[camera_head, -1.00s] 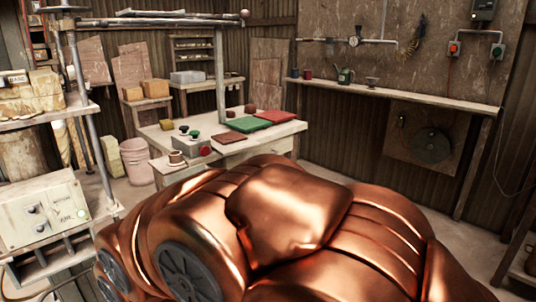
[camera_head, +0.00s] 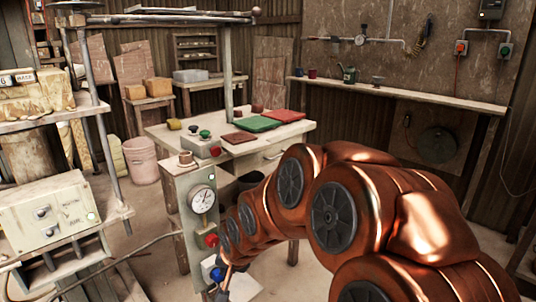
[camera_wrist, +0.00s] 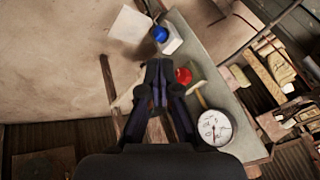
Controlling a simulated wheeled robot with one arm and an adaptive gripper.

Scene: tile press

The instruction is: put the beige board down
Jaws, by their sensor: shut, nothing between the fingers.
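My gripper (camera_wrist: 158,72) is shut and empty in the wrist view, pointing down beside a grey-green control post (camera_wrist: 205,65). In the head view its fingers are hidden or too small to make out. I cannot pick out a beige board with certainty. A pale flat piece (camera_wrist: 128,98) shows just left of the fingers in the wrist view, partly covered by them. A white square plate (camera_wrist: 130,24) lies farther up, left of a blue knob (camera_wrist: 160,34). I cannot tell whether either is the board.
The control post carries a gauge (camera_head: 202,198) and a red button (camera_head: 211,240). Behind it stands a workbench (camera_head: 275,136) with a green tile (camera_head: 250,123) and a red tile (camera_head: 283,115). A cream control box (camera_head: 45,213) is at left. Some floor shows bare.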

